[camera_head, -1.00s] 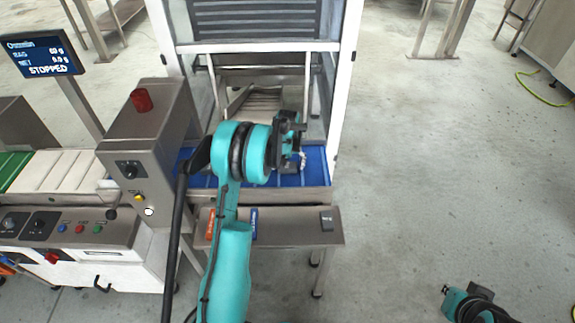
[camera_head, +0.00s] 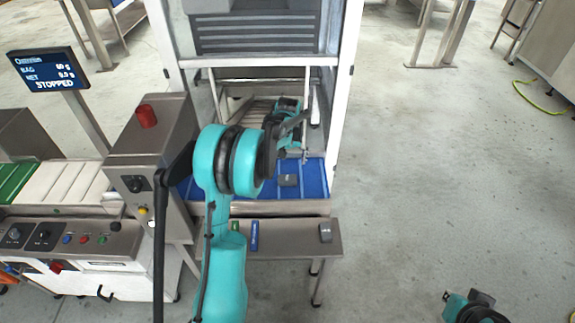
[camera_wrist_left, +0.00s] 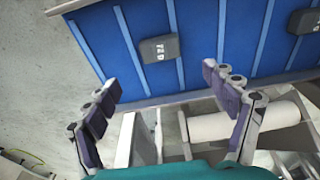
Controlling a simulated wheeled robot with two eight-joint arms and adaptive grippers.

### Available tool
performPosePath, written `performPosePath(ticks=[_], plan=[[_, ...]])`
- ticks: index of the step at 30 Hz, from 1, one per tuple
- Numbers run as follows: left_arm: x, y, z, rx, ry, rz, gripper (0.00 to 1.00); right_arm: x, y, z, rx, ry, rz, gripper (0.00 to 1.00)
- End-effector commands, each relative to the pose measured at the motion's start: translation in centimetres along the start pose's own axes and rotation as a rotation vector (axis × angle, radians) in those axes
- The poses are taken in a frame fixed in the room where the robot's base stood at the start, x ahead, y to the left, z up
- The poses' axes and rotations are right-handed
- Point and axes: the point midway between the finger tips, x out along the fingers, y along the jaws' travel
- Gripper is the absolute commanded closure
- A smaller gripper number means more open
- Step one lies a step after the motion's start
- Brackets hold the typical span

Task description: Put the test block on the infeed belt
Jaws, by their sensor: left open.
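A dark grey test block (camera_head: 288,180) lies on the blue infeed belt (camera_head: 315,178) in the head view. A second dark block (camera_wrist_left: 304,20) shows at the upper right there. My right gripper (camera_head: 472,305) is low at the right, its fingers unclear.
A steel shelf (camera_head: 290,240) in front of the belt carries a grey block (camera_head: 325,232) and a blue strip (camera_head: 254,235). A white guard frame (camera_head: 346,90) stands around the belt.

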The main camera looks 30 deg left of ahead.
Motion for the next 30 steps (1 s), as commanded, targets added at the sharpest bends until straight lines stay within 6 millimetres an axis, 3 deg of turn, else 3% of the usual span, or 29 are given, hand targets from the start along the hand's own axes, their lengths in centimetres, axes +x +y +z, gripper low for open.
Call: performPosePath(ticks=[5,8,12,18,24,30], plan=[[-2.4,0.6,0.9,0.02,0.016,0.007,0.15,-0.2,0.0,-0.1,0.0,0.0,0.0,1.0],[-5.5,1.6,2.9,0.062,0.05,0.022,0.15,-0.1,0.0,-0.1,0.0,0.0,0.0,1.0],[-10.8,3.2,7.6,0.148,0.121,0.053,0.15,-0.1,0.0,-0.1,0.0,0.0,0.0,1.0],[-16.2,4.2,15.7,0.273,0.231,0.104,0.15,-0.1,0.0,-0.1,0.0,0.0,0.0,1.0],[-18.1,4.1,24.1,0.393,0.339,0.154,0.15,-0.1,0.0,-0.1,0.0,0.0,0.0,1.0],[-17.4,3.5,29.9,0.48,0.423,0.194,0.15,-0.1,0.0,-0.1,0.0,0.0,0.0,1.0]])
